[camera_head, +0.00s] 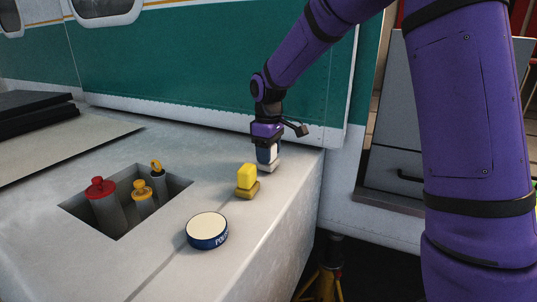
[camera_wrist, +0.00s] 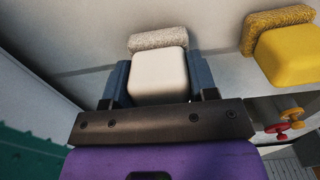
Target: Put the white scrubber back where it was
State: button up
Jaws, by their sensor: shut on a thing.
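The white scrubber (camera_wrist: 158,72) has a white block handle and a pale grey rough pad. In the wrist view it sits between the two fingers of my gripper (camera_wrist: 158,82), which is shut on the handle. In the head view my gripper (camera_head: 267,147) points down at the far right part of the grey work surface, with the white scrubber (camera_head: 268,165) under it. The scrubber is upright with its pad down, at or just above the surface; I cannot tell if it touches. The fingers partly hide the handle.
A yellow scrubber (camera_head: 247,178) stands close by, nearer the camera. A round blue tin (camera_head: 207,231) with a cream top lies further forward. A recess (camera_head: 118,225) holds red- and yellow-topped cylinders. The green and white wall (camera_head: 190,60) rises behind; the surface's right edge is near.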

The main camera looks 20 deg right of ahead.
jog(key=shift+f, duration=0.35)
jog(key=o, duration=0.9)
jog(key=shift+f, duration=0.1)
